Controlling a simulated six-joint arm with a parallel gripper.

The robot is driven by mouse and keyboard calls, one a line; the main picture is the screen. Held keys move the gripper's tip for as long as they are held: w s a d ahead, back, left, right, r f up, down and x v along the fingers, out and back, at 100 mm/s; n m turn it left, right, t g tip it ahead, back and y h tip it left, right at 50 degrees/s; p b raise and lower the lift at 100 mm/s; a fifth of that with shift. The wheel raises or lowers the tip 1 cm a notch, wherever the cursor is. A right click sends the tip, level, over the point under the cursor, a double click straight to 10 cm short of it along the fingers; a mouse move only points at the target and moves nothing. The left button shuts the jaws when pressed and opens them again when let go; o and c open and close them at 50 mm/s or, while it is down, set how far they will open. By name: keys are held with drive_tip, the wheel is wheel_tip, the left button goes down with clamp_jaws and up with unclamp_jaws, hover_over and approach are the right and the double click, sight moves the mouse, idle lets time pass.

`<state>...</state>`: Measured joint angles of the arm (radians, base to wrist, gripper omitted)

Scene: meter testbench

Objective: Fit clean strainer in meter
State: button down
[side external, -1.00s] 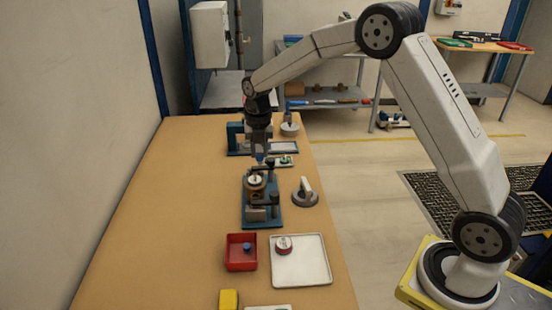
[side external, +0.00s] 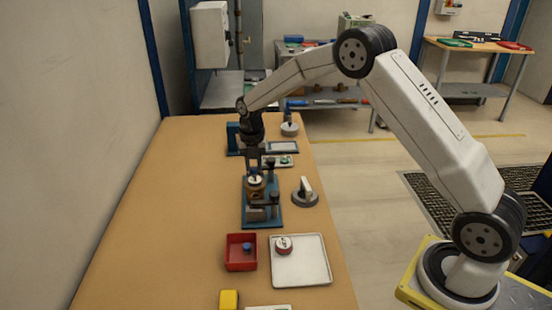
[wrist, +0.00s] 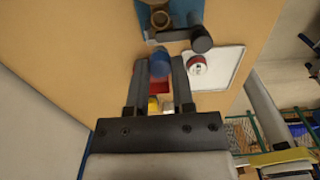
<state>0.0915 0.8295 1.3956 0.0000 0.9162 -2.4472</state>
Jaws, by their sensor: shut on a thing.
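My gripper (side external: 254,168) is shut on a blue-topped piece, likely the strainer (wrist: 160,61), which shows between the fingertips in the wrist view. The brass meter body (side external: 256,190) stands in a blue fixture (side external: 277,217) on the bench. In the side view the gripper is right over the meter, with the blue piece close to its top. The meter's round opening (wrist: 160,18) shows in the wrist view, apart from the blue piece in the picture. I cannot tell whether the two touch. The lower part of the held piece is hidden.
A dark clamp knob (wrist: 202,40) rises beside the meter. A red bin (side external: 234,264) holds a blue-topped piece (side external: 247,246). A white tray (side external: 312,262) holds a red-and-white round part (side external: 283,244). A grey handled tool (side external: 305,193) stands right of the fixture. The bench's left is clear.

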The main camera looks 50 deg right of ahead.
drive_tip(key=shift+f, duration=1.9)
drive_tip(key=shift+f, duration=2.25)
idle(2.6)
drive_tip(key=shift+c, duration=2)
unclamp_jaws()
drive_tip(key=shift+o, duration=0.2)
drive_tip(key=shift+o, duration=1)
drive_tip(key=shift+r, duration=0.1)
